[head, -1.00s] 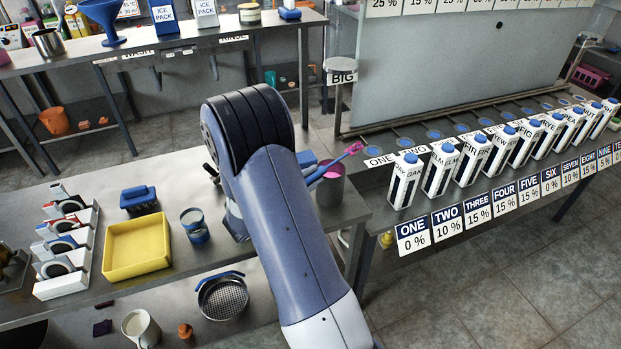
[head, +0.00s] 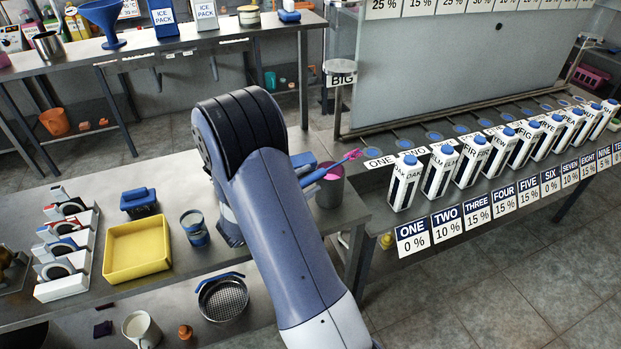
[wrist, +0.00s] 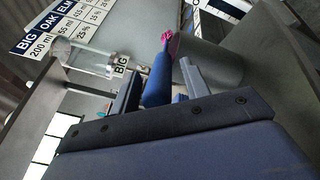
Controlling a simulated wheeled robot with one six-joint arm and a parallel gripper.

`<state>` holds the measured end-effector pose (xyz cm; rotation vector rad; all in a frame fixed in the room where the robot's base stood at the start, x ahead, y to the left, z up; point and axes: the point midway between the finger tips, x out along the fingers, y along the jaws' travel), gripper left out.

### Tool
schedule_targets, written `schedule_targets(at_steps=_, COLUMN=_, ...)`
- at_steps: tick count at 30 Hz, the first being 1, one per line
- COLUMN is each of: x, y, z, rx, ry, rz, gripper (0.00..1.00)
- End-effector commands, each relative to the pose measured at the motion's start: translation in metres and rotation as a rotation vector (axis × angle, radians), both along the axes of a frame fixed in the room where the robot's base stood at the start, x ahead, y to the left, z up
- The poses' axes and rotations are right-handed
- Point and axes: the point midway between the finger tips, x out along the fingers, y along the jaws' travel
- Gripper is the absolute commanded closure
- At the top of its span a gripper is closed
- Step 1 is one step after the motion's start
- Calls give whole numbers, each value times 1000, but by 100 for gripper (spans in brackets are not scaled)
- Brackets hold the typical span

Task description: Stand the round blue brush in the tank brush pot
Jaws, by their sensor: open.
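My gripper is open around the handle; contact with either finger is unclear. The brush is tilted, not upright. I cannot tell whether any of it is inside the pot. My arm hides part of the gripper in the head view.
A yellow tray (head: 138,249), a blue-banded cup (head: 195,228) and a dark blue brush block (head: 139,201) stand left on the bench. A row of white cartons (head: 440,172) stands to the right. A clear cup on a stand labelled BIG (head: 340,72) is behind the pot.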

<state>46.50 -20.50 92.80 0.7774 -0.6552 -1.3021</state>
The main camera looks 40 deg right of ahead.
Motion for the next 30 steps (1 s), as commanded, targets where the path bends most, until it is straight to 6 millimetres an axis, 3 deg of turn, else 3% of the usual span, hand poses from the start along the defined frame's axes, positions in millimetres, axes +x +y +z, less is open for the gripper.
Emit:
schedule_targets(at_steps=9, x=-9, y=67, z=-1, rx=0, ry=-4, rz=7, gripper=56)
schedule_targets(at_steps=15, x=-14, y=93, z=0, rx=-2, ry=-4, rz=3, gripper=56)
schedule_targets(at_steps=30, x=-16, y=103, z=1, rx=-2, ry=-4, rz=0, gripper=56)
